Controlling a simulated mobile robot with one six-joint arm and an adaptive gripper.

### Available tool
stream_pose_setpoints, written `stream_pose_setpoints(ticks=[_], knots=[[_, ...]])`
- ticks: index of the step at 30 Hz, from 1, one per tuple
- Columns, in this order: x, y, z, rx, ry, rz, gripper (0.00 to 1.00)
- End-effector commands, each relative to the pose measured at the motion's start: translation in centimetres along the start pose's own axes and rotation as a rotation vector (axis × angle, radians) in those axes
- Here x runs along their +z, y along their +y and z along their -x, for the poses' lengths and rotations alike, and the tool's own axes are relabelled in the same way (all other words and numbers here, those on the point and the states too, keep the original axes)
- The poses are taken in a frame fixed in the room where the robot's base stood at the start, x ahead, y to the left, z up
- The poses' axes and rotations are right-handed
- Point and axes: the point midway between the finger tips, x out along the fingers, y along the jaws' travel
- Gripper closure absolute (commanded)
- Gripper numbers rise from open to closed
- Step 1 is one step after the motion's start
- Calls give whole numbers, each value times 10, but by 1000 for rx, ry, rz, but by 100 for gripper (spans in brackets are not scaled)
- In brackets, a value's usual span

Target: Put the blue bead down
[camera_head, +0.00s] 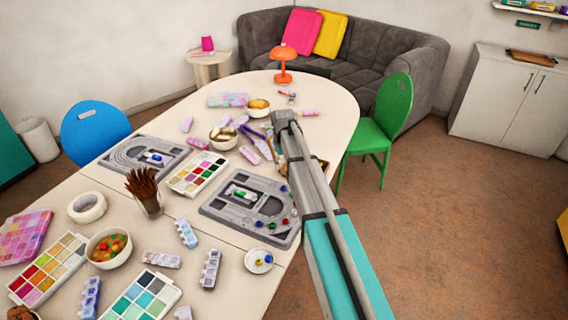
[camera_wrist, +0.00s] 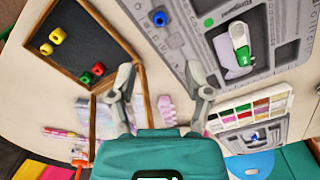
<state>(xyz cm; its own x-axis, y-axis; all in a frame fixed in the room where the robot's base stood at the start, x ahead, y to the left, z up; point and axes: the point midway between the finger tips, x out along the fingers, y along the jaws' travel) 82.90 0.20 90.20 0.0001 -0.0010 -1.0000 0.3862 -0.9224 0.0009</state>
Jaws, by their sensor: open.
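In the wrist view, my gripper (camera_wrist: 163,88) is open, with its two fingers apart and nothing between them. A blue bead (camera_wrist: 159,18) lies ahead of the fingers, near the edge of a grey bead board (camera_wrist: 190,45). In the head view, the grey board (camera_head: 212,208) lies on the table left of my arm. I cannot tell which blue bead is the task's. My arm hides my fingers in the head view.
In the wrist view, a dark wood-rimmed tray (camera_wrist: 82,40) holds yellow, red and green beads. In the head view, a saucer (camera_head: 250,265) with blue and yellow beads stands near the front edge. A brush cup (camera_head: 150,203), paint palettes and bowls crowd the left side.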

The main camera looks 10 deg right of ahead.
Motion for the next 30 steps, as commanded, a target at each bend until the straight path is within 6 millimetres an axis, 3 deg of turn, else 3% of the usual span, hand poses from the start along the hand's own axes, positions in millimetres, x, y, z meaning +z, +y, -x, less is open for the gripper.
stream_pose_setpoints(ticks=[23, 26, 30], knots=[[2, 0, 2, 0, 0, -2, 36], [10, -4, 2, 0, 0, -11, 36], [36, -14, 2, 0, 0, -43, 36]])
